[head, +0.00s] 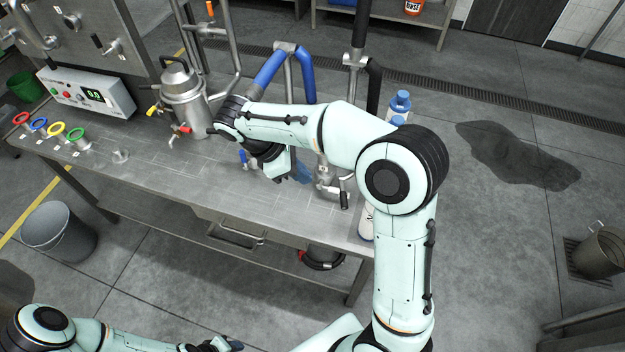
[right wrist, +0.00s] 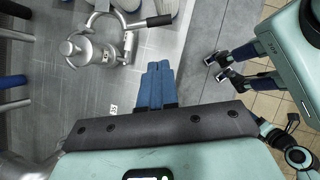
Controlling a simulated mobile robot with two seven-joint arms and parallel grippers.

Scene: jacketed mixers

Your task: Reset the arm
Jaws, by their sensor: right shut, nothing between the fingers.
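My right arm reaches over the steel bench (head: 130,185) from the right. My right gripper (head: 302,178) is above the bench's right half, beside the valve pipework, and partly hidden by its own wrist. In the right wrist view its blue fingers (right wrist: 157,84) lie together with nothing between them. My left gripper (head: 226,345) is low at the bottom edge of the head view, away from the bench. It also shows in the right wrist view (right wrist: 216,68), its two fingers apart and empty.
A jacketed metal vessel (head: 184,100) stands at the bench's back. A valve fitting with a black handle (right wrist: 157,21) is close to my right gripper. Blue-sleeved pipes (head: 272,70) rise behind my arm. A control box (head: 90,92) and coloured rings sit left. A grey bin (head: 58,230) stands on the floor.

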